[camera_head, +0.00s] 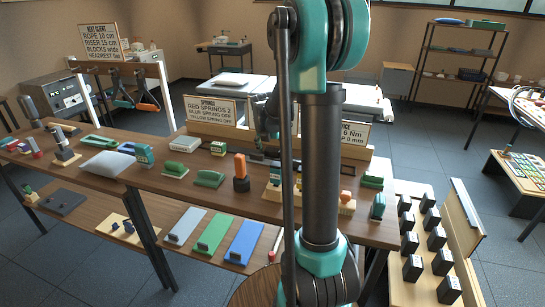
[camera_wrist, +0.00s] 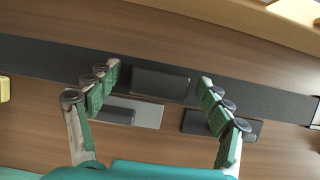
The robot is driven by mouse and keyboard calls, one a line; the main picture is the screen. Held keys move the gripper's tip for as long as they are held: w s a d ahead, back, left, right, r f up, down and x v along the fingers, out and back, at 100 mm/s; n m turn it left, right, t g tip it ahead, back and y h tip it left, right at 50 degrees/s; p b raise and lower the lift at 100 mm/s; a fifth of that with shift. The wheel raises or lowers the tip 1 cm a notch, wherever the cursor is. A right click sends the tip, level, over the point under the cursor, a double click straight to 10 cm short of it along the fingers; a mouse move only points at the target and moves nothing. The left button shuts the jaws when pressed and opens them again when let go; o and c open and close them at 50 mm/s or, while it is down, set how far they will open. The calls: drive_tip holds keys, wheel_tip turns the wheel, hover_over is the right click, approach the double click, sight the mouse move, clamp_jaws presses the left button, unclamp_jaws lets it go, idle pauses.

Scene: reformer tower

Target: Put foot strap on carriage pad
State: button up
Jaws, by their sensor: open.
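In the wrist view my gripper (camera_wrist: 158,76) is open, its two green-padded fingers spread above a brown wooden tabletop. Nothing is held between the fingers. A dark flat block (camera_wrist: 160,82) lies on a long black strip (camera_wrist: 50,63) between the fingertips. Nearer, a light grey plate (camera_wrist: 148,115) has a dark piece (camera_wrist: 110,115) on its left side. A dark plate (camera_wrist: 240,130) lies partly behind the right finger. I cannot tell which of these is the foot strap or the carriage pad.
In the head view the wooden table (camera_head: 330,222) holds green blocks (camera_head: 208,179), an orange-topped tool (camera_head: 240,170) and a white pad (camera_head: 107,163). Signs (camera_head: 216,110) stand behind. A blue pad (camera_head: 246,240) lies on the lower shelf. A rack of black blocks (camera_head: 437,238) stands right.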

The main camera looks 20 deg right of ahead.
drive_tip(key=shift+c, duration=0.3)
drive_tip(key=shift+r, duration=0.1)
drive_tip(key=c, duration=1.5)
